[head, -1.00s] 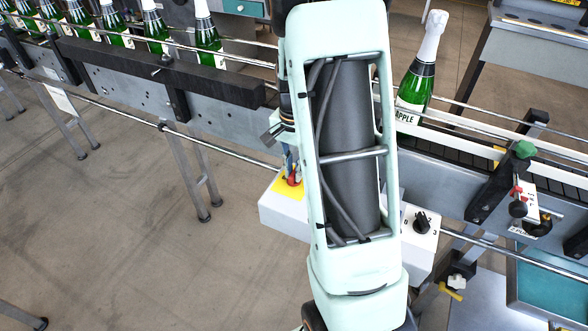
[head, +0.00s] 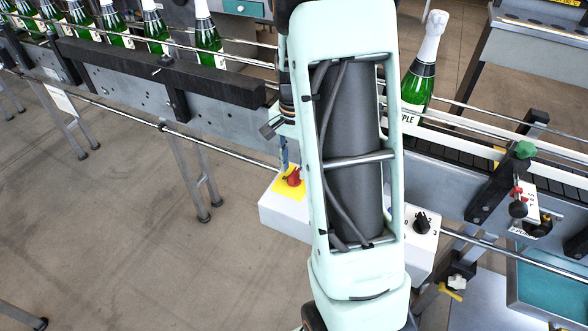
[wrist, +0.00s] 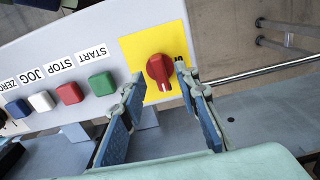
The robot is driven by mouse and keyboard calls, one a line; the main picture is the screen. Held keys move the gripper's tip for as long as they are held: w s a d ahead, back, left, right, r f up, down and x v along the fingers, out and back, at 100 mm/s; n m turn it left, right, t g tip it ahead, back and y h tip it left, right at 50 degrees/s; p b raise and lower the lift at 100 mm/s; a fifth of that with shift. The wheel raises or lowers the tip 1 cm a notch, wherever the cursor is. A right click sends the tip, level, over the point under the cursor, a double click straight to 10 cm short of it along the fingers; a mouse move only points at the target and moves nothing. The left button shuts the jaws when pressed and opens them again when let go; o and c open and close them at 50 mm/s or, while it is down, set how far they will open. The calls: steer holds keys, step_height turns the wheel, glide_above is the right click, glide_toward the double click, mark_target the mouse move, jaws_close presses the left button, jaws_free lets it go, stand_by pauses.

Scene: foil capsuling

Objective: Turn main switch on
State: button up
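The main switch is a red rotary knob (wrist: 159,70) on a yellow plate (wrist: 134,50), at the end of a white control box. In the wrist view a pale mark shows at the knob's lower edge. In the head view the red knob (head: 293,177) shows just left of my arm, on the box's upper left. My gripper (wrist: 158,74) is open. In the wrist view its blue-padded fingers lie to either side of the knob, with visible gaps. How far its tips are from the knob is hard to tell. In the head view my arm hides most of the gripper.
Green, red, white and blue buttons (wrist: 69,93) sit in a row left of the yellow plate. A black selector (head: 422,222) is at the box's right end. The conveyor (head: 215,75) with green bottles runs behind the box. Open floor lies at left.

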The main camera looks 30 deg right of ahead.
mark_target(294, 173)
step_height(294, 173, up, 10)
stand_by(0.3)
steer(key=shift+w, duration=0.1)
stand_by(0.3)
